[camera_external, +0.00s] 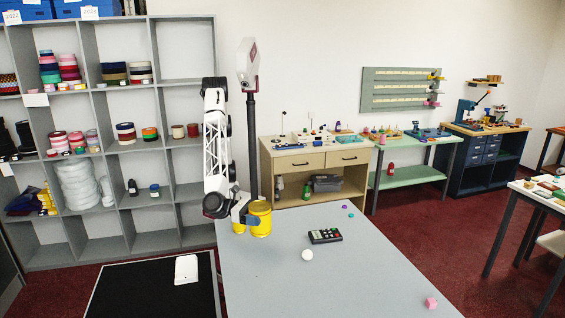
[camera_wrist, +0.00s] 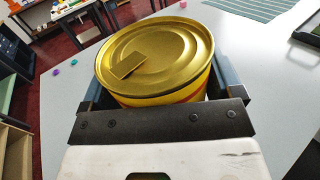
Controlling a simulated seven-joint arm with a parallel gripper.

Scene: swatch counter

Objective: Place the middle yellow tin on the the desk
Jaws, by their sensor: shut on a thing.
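A yellow tin (camera_external: 262,222) is at the far left corner of the grey desk (camera_external: 300,285). In the wrist view the tin (camera_wrist: 158,58) has a round gold lid with a pull tab. My gripper (camera_external: 251,218) is shut on it, with one finger on each side. Yellow shows on both sides of the blue finger in the outside view; I cannot tell if it is all one tin. The tin looks upright. Whether its base touches the desk is unclear. No other yellow tin is clearly visible.
A black remote (camera_external: 325,236), a white ball (camera_external: 307,255) and a pink block (camera_external: 431,303) lie on the desk. Small purple and teal bits (camera_external: 347,210) lie near its back edge. The desk's front middle is clear. Grey shelves (camera_external: 150,90) stand at the left.

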